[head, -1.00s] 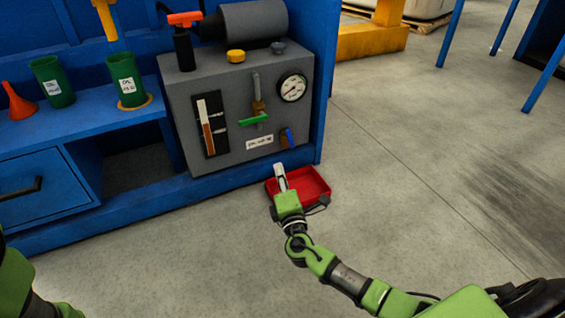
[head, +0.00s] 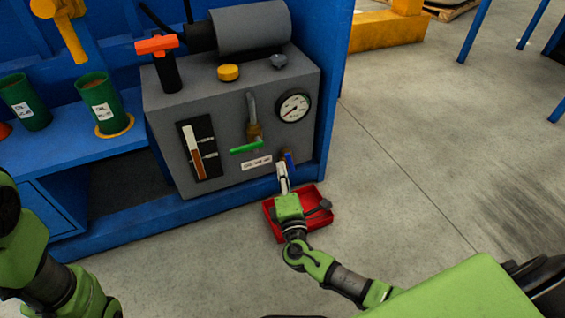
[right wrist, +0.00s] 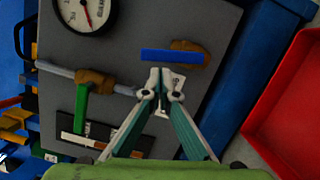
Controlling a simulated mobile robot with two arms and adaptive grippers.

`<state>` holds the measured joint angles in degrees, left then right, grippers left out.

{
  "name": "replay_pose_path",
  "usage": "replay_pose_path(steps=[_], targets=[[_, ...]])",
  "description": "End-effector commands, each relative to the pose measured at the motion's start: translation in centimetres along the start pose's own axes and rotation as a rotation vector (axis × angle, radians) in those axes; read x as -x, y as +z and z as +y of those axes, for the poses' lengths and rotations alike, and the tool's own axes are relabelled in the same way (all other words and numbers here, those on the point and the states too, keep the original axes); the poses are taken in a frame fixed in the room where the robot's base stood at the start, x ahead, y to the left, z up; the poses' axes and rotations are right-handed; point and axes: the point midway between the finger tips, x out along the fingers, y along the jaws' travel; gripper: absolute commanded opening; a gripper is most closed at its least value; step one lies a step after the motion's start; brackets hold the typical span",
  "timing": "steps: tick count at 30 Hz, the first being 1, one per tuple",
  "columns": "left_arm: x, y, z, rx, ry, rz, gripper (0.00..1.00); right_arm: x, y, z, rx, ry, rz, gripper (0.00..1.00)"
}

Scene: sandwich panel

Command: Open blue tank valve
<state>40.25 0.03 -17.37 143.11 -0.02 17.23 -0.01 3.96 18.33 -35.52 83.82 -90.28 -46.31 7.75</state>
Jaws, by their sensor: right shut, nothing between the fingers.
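The blue valve handle (head: 290,159) sits on a brass fitting low at the right of the grey tank's (head: 225,120) front face. In the right wrist view the blue handle (right wrist: 172,56) is a straight bar just beyond my fingertips, with its brass body (right wrist: 188,46) partly behind it. My right gripper (head: 282,166) is shut and empty, its tips close to the handle. It also shows in the right wrist view (right wrist: 161,76). I cannot tell whether the tips touch the handle. My left arm shows at the left edge; its gripper is out of view.
A green-handled valve (head: 247,146) and a pressure gauge (head: 293,106) are on the same face. A red tray (head: 275,226) lies on the floor under my right wrist. Green cans (head: 100,103) stand on the blue bench at left. The floor at right is open.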

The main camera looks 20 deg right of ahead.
Motion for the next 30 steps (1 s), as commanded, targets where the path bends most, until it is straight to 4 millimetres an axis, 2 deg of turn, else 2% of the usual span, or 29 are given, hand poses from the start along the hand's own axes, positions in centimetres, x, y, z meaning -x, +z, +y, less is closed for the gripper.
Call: replay_pose_path(steps=[15, 24, 30], targets=[[-0.2, -0.1, -0.2, -0.002, -0.003, 0.002, 0.46, 0.5, 0.0, 0.2, -0.009, -0.002, -0.001, 0.00], [0.4, -0.3, -0.1, -0.003, -0.003, 0.000, 0.46, 0.1, 1.3, 0.7, -0.262, -0.064, -0.002, 0.00], [0.4, -0.1, -0.1, -0.003, -0.003, -0.004, 0.46, 0.1, 1.4, 0.8, -0.277, -0.068, -0.001, 0.00]])
